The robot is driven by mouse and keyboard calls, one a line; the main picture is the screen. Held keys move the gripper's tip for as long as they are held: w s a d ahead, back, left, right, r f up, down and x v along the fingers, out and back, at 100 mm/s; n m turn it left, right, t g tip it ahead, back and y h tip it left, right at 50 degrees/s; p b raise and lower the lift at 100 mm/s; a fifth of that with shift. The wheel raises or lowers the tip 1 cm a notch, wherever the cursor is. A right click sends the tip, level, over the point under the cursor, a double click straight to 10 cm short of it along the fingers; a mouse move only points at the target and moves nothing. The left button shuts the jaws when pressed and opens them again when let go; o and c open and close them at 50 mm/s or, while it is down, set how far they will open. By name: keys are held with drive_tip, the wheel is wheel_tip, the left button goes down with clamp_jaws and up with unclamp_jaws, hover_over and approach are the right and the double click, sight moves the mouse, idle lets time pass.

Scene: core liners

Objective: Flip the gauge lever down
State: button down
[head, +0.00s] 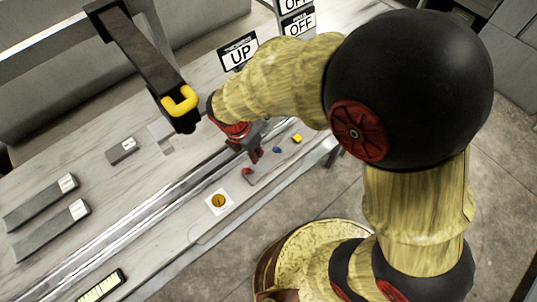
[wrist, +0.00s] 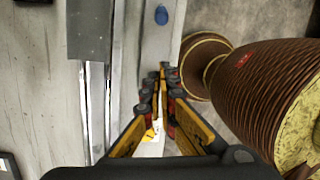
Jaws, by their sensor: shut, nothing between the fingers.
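A long dark bar with a yellow loop handle (head: 180,100) at its near end stands over the bench, upper left of centre in the head view. It looks like the gauge lever, but no label on it shows. A sign reading "UP" (head: 238,52) stands behind it. My gripper (head: 255,157) is right of and below the yellow handle, apart from it in the picture, above the bench's front strip. In the wrist view my gripper's fingers (wrist: 164,75) meet at the tips with nothing between them. The lever does not clearly show there.
Signs reading "OFF" (head: 299,23) stand at the back. Red (head: 247,171), blue (head: 277,150) and yellow (head: 297,138) small pieces lie along the front strip, near a white square with an orange disc (head: 218,201). Grey labelled blocks (head: 50,230) lie at left. A metal rail runs along the bench.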

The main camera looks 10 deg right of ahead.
sight(278, 151)
drive_tip(key=shift+f, duration=0.1)
drive_tip(key=b+x, duration=0.3)
drive_tip(key=x, duration=0.6)
drive_tip(key=shift+f, duration=0.2)
drive_tip(key=shift+w+d+r+b, duration=0.2)
drive_tip(key=shift+w+d+b, duration=0.05)
drive_tip(key=shift+w+d, duration=0.2)
drive_tip(key=shift+w+d+r+b, duration=0.2)
drive_tip(key=shift+w+d+b, duration=0.05)
drive_tip(key=shift+w+d, duration=0.2)
drive_tip(key=shift+w+d+r, duration=0.35)
drive_tip(key=shift+w+r, duration=0.05)
drive_tip(key=shift+r+p, duration=0.15)
drive_tip(key=shift+p, duration=0.2)
drive_tip(key=shift+d+y+p, duration=0.15)
drive_tip(key=shift+y+p, duration=0.15)
drive_tip(key=shift+p, duration=0.25)
